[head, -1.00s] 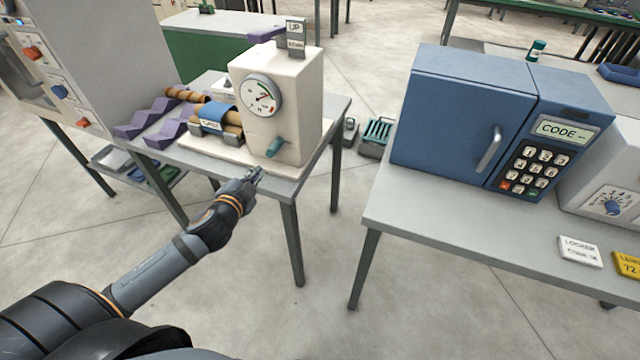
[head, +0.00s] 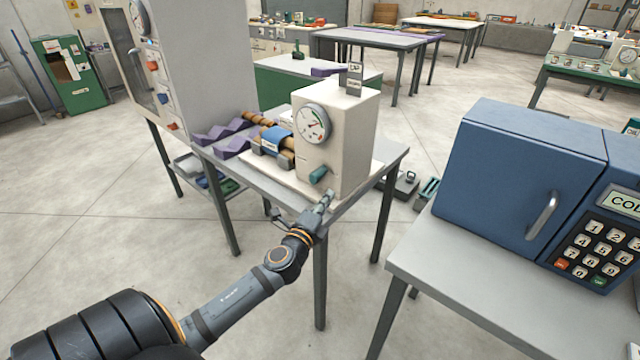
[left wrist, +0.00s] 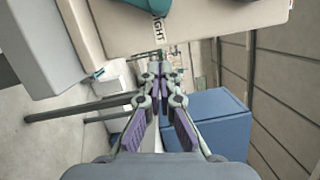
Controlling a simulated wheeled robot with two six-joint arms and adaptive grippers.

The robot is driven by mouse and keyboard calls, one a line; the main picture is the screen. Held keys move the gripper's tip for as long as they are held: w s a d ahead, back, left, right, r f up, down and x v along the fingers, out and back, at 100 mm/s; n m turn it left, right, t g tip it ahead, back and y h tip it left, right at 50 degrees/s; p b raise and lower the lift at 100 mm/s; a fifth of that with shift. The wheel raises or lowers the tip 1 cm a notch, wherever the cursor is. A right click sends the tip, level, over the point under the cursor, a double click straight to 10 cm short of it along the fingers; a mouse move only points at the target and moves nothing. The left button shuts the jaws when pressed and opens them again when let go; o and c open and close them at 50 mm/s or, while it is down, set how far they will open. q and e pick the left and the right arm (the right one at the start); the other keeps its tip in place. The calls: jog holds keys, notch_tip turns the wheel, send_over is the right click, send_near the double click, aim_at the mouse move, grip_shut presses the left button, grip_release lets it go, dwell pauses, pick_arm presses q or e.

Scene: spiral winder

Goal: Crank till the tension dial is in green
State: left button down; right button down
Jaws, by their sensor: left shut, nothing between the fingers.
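The spiral winder (head: 345,130) is a cream box on a grey table, upright. Its round tension dial (head: 313,123) faces me; the needle looks to point up and right, but its exact zone is too small to tell. A teal crank handle (head: 319,175) sticks out low on the front. The handle also shows at the top edge of the left wrist view (left wrist: 150,5). My left gripper (head: 328,199) is shut and empty, just below and in front of the handle, apart from it. It also shows in the left wrist view (left wrist: 160,72). My right gripper is not in view.
Brown rolls with a blue band (head: 277,137) and purple wedge supports (head: 232,146) lie left of the winder. A blue locker (head: 520,180) with a keypad stands on the right table.

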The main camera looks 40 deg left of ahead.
aim_at(313, 179)
pick_arm(q)
jog(key=w+a, duration=0.1)
jog(key=a, duration=0.2)
jog(key=w+a+r, duration=0.1)
jog(key=shift+w+a, duration=0.2)
jog(key=shift+w, duration=0.1)
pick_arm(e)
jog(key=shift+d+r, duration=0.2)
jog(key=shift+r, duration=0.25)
